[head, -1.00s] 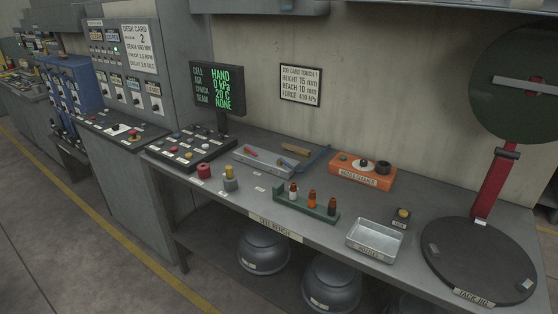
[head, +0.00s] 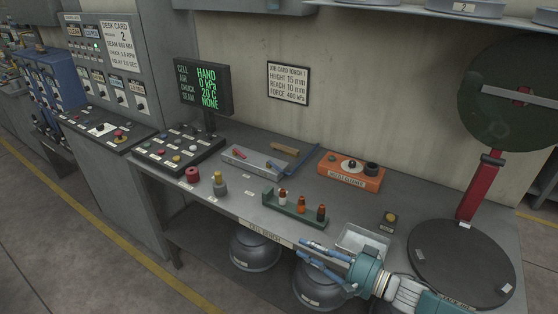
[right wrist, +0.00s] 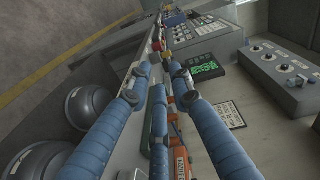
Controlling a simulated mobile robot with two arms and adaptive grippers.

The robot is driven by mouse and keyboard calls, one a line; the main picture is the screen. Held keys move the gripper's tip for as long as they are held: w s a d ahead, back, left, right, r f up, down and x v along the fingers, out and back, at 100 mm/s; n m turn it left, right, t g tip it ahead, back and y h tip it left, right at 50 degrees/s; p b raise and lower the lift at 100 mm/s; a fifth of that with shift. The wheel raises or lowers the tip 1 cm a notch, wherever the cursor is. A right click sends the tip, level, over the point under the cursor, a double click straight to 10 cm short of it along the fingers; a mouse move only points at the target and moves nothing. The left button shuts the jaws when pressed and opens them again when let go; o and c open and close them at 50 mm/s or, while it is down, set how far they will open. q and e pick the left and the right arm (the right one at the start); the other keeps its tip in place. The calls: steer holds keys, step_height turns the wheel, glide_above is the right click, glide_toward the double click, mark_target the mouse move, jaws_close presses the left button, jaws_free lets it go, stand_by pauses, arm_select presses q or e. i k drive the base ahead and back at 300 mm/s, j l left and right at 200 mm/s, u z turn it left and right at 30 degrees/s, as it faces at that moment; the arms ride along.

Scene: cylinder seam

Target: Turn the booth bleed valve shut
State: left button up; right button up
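No label readable here names the booth bleed valve. On the bench near its front edge stand a red round knob (head: 192,174) and a yellow-topped grey fitting (head: 220,185); I cannot tell whether either is the valve. My right gripper (head: 302,248) comes in from the lower right in the head view, over the bench's front edge, blue fingers pointing left. Its fingers are apart with nothing between them. In the right wrist view the spread fingers (right wrist: 153,70) point along the bench, with the small knobs beyond, apart from them. My left gripper is not in view.
A green rack with small bottles (head: 298,208) stands just beyond my right fingers. A metal tray (head: 362,240) is partly hidden by my gripper. An orange nozzle cleaner (head: 350,173), a control box (head: 178,150) and a round jig plate (head: 462,262) also occupy the bench (head: 255,188).

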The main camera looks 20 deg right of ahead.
mark_target(269, 164)
steer(key=i+l, duration=0.4)
steer(key=i, duration=0.15)
steer(key=i+l, duration=0.4)
steer(key=i, duration=0.2)
